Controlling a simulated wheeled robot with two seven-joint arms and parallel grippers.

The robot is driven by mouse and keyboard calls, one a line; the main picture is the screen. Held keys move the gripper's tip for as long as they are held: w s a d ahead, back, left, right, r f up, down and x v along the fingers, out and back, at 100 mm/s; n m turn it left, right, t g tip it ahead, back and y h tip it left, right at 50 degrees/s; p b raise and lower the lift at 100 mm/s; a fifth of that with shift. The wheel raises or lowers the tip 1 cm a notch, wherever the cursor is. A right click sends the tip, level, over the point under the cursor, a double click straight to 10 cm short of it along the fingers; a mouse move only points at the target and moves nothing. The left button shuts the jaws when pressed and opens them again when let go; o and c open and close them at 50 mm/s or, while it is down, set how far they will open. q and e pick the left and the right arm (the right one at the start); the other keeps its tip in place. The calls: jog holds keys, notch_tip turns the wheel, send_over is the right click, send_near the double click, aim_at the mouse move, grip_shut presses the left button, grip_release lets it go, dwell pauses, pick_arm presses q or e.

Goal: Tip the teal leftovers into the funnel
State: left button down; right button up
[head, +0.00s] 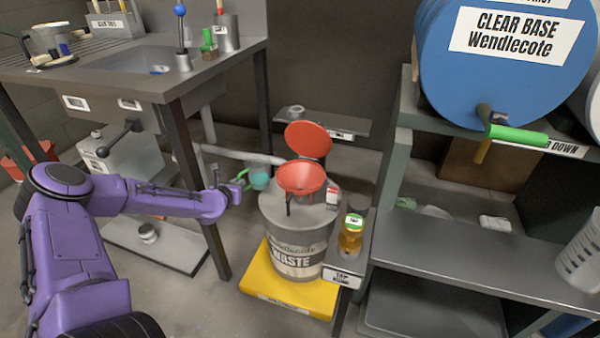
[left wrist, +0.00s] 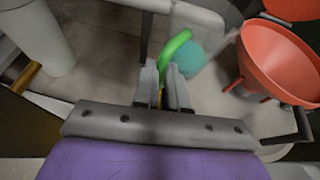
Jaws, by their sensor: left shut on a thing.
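My left gripper (head: 241,186) reaches in from the left and is shut on the green handle (left wrist: 174,46) of a small cup or ladle. Its round teal part (head: 259,179) hangs just left of the funnel, apart from it; the teal also shows in the left wrist view (left wrist: 190,60). I cannot tell whether it is tilted. The red funnel (head: 302,179) stands on top of the grey waste drum (head: 298,238), its red lid raised behind. In the left wrist view the funnel (left wrist: 282,62) is right of my left gripper (left wrist: 163,85). My right gripper is not in view.
The drum stands on a yellow base (head: 262,284). A small stand with an amber bottle (head: 351,237) is close at its right. The sink bench (head: 150,85) is at the left, and a pipe (head: 240,154) runs behind the cup. Shelves (head: 480,255) stand at the right.

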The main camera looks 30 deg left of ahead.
pick_arm(q)
jog(key=w+d+r+m+y+p, duration=0.1)
jog(key=d+r+m+y+p, duration=0.2)
jog(key=r, duration=0.7)
jog(key=d+m+p, duration=0.2)
jog(key=d+p, duration=0.1)
jog(key=p, duration=0.1)
jog(key=shift+w+r+m+y, duration=0.2)
jog(key=shift+w+m+y, duration=0.1)
jog(key=shift+m+y, duration=0.1)
jog(key=shift+w+d+m+y, duration=0.1)
jog(key=shift+d+m+y, duration=0.2)
jog(key=shift+d+m, duration=0.1)
jog(key=shift+w+d+f+m+y+b, duration=0.15)
jog(key=shift+d+m+y+b, duration=0.1)
jog(key=shift+m+y+b, duration=0.25)
dwell(0.8)
jog(key=shift+d+r+m+y, duration=0.3)
jog(key=shift+d+r+m, duration=0.1)
jog(key=shift+r+m, duration=0.25)
dwell(0.4)
jog(key=shift+w+d+f+m+t+y+b, duration=0.2)
jog(key=shift+d+f+m+t+y+b, duration=0.2)
jog(key=shift+m+b, duration=0.5)
dwell(0.6)
